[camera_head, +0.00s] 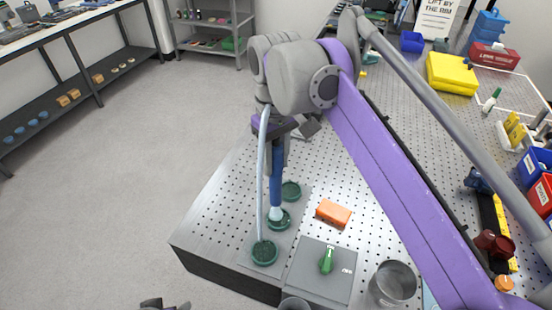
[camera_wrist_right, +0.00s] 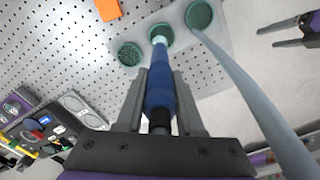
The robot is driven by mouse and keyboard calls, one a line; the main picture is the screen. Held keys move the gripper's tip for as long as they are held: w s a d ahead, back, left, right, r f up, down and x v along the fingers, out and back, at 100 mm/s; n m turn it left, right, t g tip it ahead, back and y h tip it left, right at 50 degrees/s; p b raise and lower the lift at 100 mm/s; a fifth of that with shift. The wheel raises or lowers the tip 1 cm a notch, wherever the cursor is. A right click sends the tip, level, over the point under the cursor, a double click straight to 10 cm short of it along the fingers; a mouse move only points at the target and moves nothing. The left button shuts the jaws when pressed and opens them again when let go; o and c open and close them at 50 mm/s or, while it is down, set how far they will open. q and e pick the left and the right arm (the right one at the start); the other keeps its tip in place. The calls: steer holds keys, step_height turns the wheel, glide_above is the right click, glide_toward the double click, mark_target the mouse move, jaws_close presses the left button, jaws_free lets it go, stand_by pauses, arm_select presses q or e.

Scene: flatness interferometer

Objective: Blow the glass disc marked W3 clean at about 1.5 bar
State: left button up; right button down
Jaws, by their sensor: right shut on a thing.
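My right gripper (camera_head: 278,138) is shut on a blue air nozzle (camera_head: 277,178) with a pale tip and holds it upright. A pale hose (camera_head: 260,180) hangs beside it. Three round green holders (camera_head: 291,191) stand in a row on a grey plate. The tip is over the middle holder (camera_head: 279,220); I cannot tell whether it touches. No W3 mark is readable. A grey box with a green knob (camera_head: 327,260) stands nearby; its scale is too small to read. My left gripper (camera_wrist_right: 268,36) is open and empty.
An orange block (camera_head: 333,213) lies right of the holders. A metal cup (camera_head: 392,284) stands right of the knob box. Yellow cases (camera_head: 451,72) and blue and red bins lie farther right on the perforated table. The floor at left is clear.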

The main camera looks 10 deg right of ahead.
steer(key=shift+s+a, duration=0.1)
steer(key=shift+s, duration=0.1)
steer(key=shift+s+a, duration=0.6)
steer(key=shift+s, duration=0.25)
arm_select(q)
steer(key=shift+r, duration=0.1)
arm_select(e)
steer(key=shift+w+d, duration=0.1)
steer(key=shift+d, duration=0.25)
stand_by(0.6)
arm_select(q)
steer(key=shift+r, duration=0.1)
arm_select(e)
steer(key=shift+w+d, duration=0.1)
steer(key=shift+d, duration=0.35)
arm_select(q)
steer(key=shift+r, duration=0.1)
arm_select(e)
steer(key=shift+r, duration=0.1)
stand_by(0.3)
